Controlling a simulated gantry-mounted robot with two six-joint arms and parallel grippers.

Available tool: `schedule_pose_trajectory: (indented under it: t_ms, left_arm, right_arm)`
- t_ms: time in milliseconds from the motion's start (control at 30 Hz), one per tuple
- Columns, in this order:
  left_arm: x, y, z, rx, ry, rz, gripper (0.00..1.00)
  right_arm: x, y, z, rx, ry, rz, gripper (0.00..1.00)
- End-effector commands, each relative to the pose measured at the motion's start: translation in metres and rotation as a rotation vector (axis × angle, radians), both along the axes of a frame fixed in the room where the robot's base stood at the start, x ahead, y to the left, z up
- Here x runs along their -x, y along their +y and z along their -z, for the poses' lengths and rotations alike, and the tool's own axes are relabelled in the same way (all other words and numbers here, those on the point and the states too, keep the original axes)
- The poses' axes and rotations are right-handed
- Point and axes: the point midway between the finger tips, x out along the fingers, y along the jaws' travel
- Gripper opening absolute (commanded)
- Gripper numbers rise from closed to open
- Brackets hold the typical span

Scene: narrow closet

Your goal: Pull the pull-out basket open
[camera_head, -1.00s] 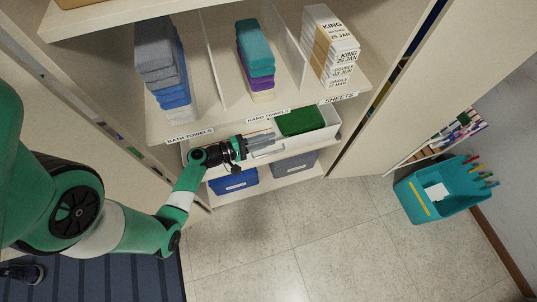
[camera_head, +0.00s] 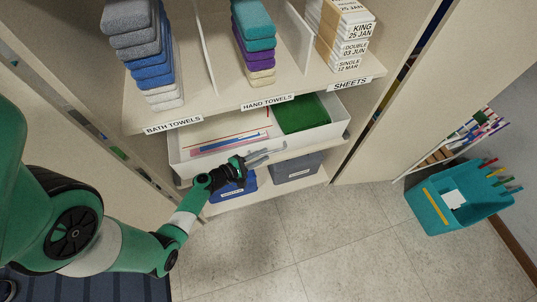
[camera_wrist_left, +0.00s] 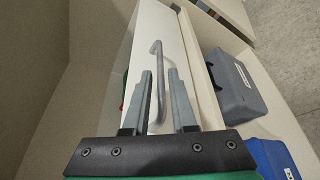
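The pull-out basket (camera_head: 322,137) is a white drawer under the towel shelf. Its inside shows in the head view, with papers and pencils at left and a green item (camera_head: 300,113) at right. My left gripper (camera_head: 278,153) is in front of the basket's front panel, just below its rim. In the left wrist view the grey bar handle (camera_wrist_left: 157,75) stands on the white front panel. It runs between the two separated fingertips of my left gripper (camera_wrist_left: 161,75), which looks open, with a gap beside the bar. My right gripper is not in view.
Shelves above hold bath towels (camera_head: 145,45), hand towels (camera_head: 254,40) and sheets (camera_head: 345,35). A teal caddy (camera_head: 460,200) is at the right. The tiled floor in front is clear.

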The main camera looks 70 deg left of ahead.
Motion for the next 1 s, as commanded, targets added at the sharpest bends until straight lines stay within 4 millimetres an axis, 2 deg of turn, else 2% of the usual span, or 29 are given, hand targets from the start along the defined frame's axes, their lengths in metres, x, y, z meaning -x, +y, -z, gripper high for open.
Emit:
schedule_pose_trajectory:
  t_ms: [33, 200, 500, 667, 1000]
  left_arm:
    - [-0.010, 0.001, 0.004, -0.002, -0.001, 0.005, 0.25]
    - [-0.028, 0.007, 0.008, 0.000, 0.000, 0.001, 0.25]
    - [-0.032, 0.009, 0.007, 0.000, 0.000, 0.000, 0.25]
    - [-0.032, 0.009, 0.007, 0.000, 0.000, 0.000, 0.00]
    - [-0.031, 0.009, 0.007, 0.000, 0.000, 0.000, 0.00]
  right_arm:
    - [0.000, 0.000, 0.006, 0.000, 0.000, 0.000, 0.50]
    - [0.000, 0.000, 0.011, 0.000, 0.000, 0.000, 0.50]
    - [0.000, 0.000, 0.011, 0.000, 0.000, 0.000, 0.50]
    - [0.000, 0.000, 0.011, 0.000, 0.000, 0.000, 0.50]
    - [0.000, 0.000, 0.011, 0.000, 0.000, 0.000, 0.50]
